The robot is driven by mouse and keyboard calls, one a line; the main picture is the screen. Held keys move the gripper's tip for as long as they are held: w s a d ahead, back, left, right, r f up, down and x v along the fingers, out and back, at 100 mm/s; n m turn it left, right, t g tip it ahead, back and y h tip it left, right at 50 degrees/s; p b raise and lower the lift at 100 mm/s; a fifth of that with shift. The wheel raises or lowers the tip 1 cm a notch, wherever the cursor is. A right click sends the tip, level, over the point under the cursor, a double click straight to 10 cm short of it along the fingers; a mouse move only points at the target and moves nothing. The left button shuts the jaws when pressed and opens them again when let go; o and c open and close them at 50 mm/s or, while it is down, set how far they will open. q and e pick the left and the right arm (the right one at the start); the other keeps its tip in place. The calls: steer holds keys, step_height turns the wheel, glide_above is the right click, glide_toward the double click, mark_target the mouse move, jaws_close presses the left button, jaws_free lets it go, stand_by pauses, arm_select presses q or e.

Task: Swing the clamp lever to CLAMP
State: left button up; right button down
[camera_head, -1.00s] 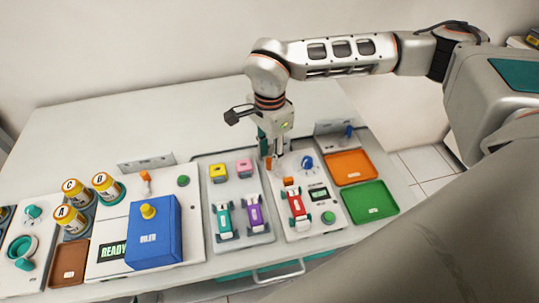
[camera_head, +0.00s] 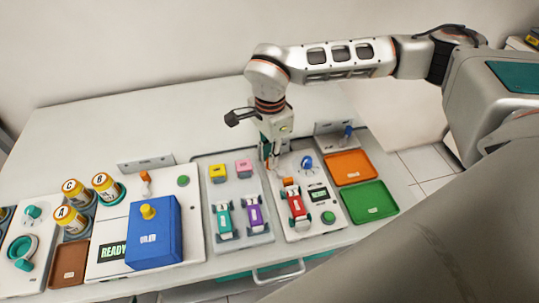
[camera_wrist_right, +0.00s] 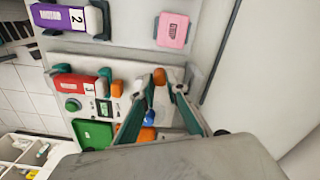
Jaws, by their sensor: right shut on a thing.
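The clamp lever has an orange knob (camera_wrist_right: 173,74), which shows between the fingertips in the right wrist view. My right gripper (camera_wrist_right: 167,82) is shut on this knob. In the head view the right gripper (camera_head: 273,164) points down at the back left of the grey clamp panel (camera_head: 295,232), and its fingers mostly hide the lever. A red car (camera_head: 297,205) sits on that panel with an orange block (camera_head: 288,183) at its back end. The red car also shows in the wrist view (camera_wrist_right: 75,87). Any CLAMP marking is too small to read. My left gripper is not in view.
A blue knob (camera_head: 307,162), a small display (camera_head: 319,195) and a green button (camera_head: 328,217) share the panel. Orange (camera_head: 351,181) and green (camera_head: 384,211) trays lie to the right. A tray (camera_head: 225,241) with two cars and two small blocks adjoins on the left.

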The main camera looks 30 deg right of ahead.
steer(key=m, duration=0.1)
steer(key=d+m, duration=0.1)
steer(key=shift+w+r+m, duration=0.1)
steer(key=shift+m, duration=0.3)
steer(key=m, duration=0.1)
steer(key=d+m+p, duration=0.1)
steer(key=m, duration=0.1)
steer(key=shift+d+m, duration=0.15)
steer(key=shift+m, duration=0.15)
steer(key=m, duration=0.2)
steer(key=d+m, duration=0.1)
steer(key=shift+s+m, duration=0.25)
steer(key=shift+m, duration=0.05)
steer(key=shift+s+d+m, duration=0.2)
steer(key=shift+d+m, duration=0.05)
steer(key=shift+m, duration=0.6)
steer(key=shift+s+d+m, duration=0.15)
steer(key=shift+d+m, duration=0.1)
steer(key=shift+m, duration=0.6)
steer(key=c, duration=2)
jaws_free()
